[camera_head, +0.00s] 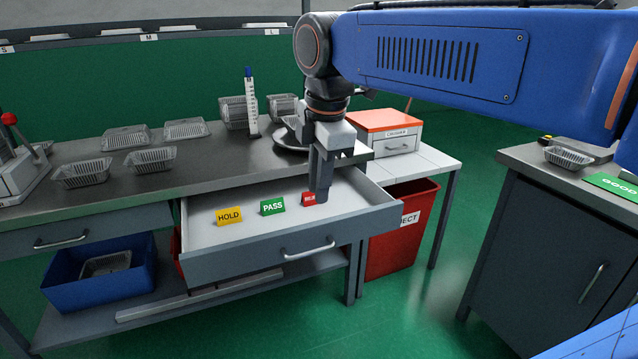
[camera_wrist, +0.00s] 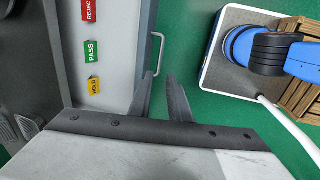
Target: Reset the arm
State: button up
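My arm reaches in from the right in the head view. My gripper (camera_head: 319,192) points down over the right front part of the open drawer (camera_head: 233,235). In the wrist view my gripper (camera_wrist: 160,77) shows two dark fingers with a narrow gap between them and nothing in it. The fingers appear beside the drawer handle (camera_wrist: 157,52). In the drawer lie a yellow HOLD card (camera_head: 229,216), a green PASS card (camera_head: 272,206) and a red card (camera_head: 309,198), partly hidden by the gripper; it reads REJECT in the wrist view (camera_wrist: 89,10).
Several foil trays (camera_head: 150,159) lie on the steel bench left of my arm. A marked white column (camera_head: 252,107) stands behind. A drawer box with an orange top (camera_head: 384,121) and a red bin (camera_head: 398,245) stand right. A second cabinet (camera_head: 535,250) stands far right. Green floor lies between.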

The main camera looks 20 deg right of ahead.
dwell(0.4)
jog(key=s+d+f+m+t, duration=0.1)
jog(key=s+d+f+m, duration=0.2)
jog(key=s+f+m, duration=0.3)
jog(key=s+d+f+m+t, duration=0.1)
jog(key=s+d+f+m, duration=0.2)
jog(key=s+f+m, duration=0.3)
notch_tip(320, 180, down, 6)
jog(key=m, duration=0.6)
jog(key=shift+d+r+t, duration=0.15)
jog(key=shift+d+t, duration=0.15)
